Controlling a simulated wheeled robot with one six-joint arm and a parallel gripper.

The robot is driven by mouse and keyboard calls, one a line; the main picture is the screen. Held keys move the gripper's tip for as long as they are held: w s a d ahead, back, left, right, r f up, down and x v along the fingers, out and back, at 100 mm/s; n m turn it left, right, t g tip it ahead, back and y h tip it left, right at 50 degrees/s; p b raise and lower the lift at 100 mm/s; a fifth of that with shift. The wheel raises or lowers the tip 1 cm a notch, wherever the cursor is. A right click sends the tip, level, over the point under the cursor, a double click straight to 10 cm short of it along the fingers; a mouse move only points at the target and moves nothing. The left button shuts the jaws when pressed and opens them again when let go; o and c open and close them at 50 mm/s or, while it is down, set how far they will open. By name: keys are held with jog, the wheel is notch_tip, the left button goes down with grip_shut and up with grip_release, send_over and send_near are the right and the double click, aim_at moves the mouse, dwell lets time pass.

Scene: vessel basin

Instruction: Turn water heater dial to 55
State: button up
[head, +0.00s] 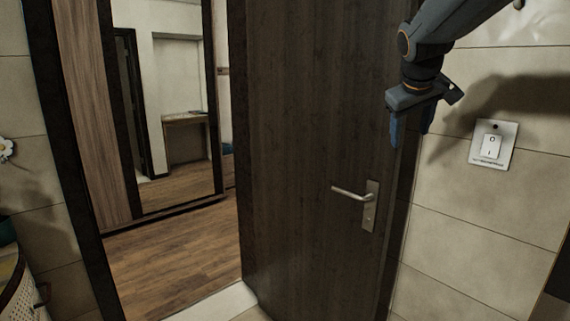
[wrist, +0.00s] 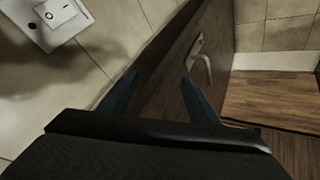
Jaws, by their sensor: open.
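My gripper (head: 409,130) hangs at the upper right of the head view, fingers pointing down, in front of the right edge of the dark door. It is open and holds nothing. In the wrist view its two blue fingers (wrist: 160,95) are spread apart, with the door edge and tiled wall behind them. No water heater and no dial show in either view.
The dark door (head: 310,150) stands ajar, with a metal lever handle (head: 352,194). A white rocker switch (head: 491,147) is on the tiled wall to its right. Beyond the doorway are a wooden floor (head: 180,250) and a mirror (head: 165,110). A basket-like object (head: 14,290) stands at lower left.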

jog(key=s+a+f+g+y, duration=0.1)
jog(key=s+a+f, duration=0.1)
jog(key=s+f, duration=0.35)
jog(key=s+a+f+m+g, duration=0.1)
jog(key=s+a+f, duration=0.15)
jog(key=f, duration=0.55)
jog(key=s+a+f+g+y, duration=0.1)
jog(key=s+a+f+g, duration=0.2)
jog(key=f, duration=0.4)
jog(key=s+a+f+m+g+y, duration=0.1)
jog(key=s+a+f, duration=0.3)
jog(key=s+f, duration=0.8)
jog(key=s, duration=0.4)
jog(key=shift+f+m, duration=0.15)
jog(key=shift+m, duration=0.15)
jog(key=shift+s, duration=0.1)
